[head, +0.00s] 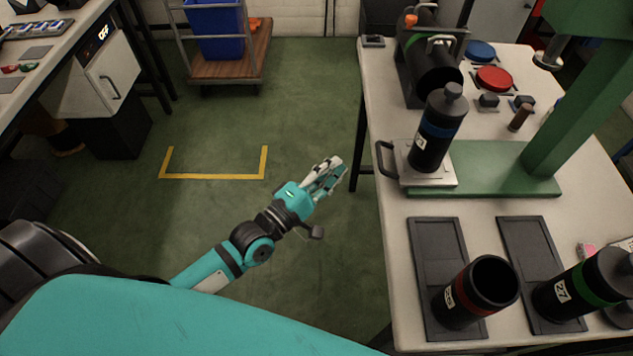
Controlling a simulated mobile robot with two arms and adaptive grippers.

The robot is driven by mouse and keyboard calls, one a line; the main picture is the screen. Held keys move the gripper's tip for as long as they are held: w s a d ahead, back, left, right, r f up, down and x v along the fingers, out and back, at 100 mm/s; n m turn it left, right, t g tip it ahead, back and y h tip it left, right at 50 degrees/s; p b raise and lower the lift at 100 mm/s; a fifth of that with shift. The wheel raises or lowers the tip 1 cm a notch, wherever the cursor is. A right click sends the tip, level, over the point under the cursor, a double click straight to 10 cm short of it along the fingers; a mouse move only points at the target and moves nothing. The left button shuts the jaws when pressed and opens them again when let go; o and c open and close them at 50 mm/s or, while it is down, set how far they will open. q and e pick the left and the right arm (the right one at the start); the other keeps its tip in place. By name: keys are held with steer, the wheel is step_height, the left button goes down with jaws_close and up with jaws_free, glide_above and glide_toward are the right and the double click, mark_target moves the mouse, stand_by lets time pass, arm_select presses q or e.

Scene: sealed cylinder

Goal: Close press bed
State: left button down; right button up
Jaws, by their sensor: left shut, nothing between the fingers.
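The press is a green frame (585,95) on a green base (500,172) on the right-hand table. Its press bed is a pale metal plate (440,178) at the left end of the base, drawn out toward the table's left edge. A dark handle (385,160) is on the plate's left side. A black cylinder with a blue band (432,135) stands upright on the plate. My left gripper (333,168) is shut and empty, over the floor left of the table, apart from the handle. My right gripper is not in view.
On the table (400,245), a black cylinder with a red band (475,292) and one with a green band (580,290) are on dark trays in front. A dark holder (432,65) stands behind the plate. Open green floor (290,110) lies left of the table.

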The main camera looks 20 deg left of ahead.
mark_target(379, 162)
arm_select(q)
steer(key=w+d, duration=0.1)
steer(key=d, duration=0.1)
steer(key=w+d+r, duration=0.1)
steer(key=w+d, duration=0.1)
steer(key=shift+w+d, duration=0.2)
steer(key=shift+w, duration=0.1)
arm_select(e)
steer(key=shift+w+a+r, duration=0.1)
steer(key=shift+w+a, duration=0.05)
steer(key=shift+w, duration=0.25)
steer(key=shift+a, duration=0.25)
arm_select(q)
steer(key=d, duration=0.1)
steer(key=w+d, duration=0.1)
steer(key=d, duration=0.1)
steer(key=w+d+p, duration=0.1)
steer(key=shift+d, duration=0.25)
steer(key=shift+s, duration=0.1)
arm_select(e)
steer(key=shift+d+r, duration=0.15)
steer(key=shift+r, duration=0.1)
arm_select(q)
steer(key=shift+a, duration=0.15)
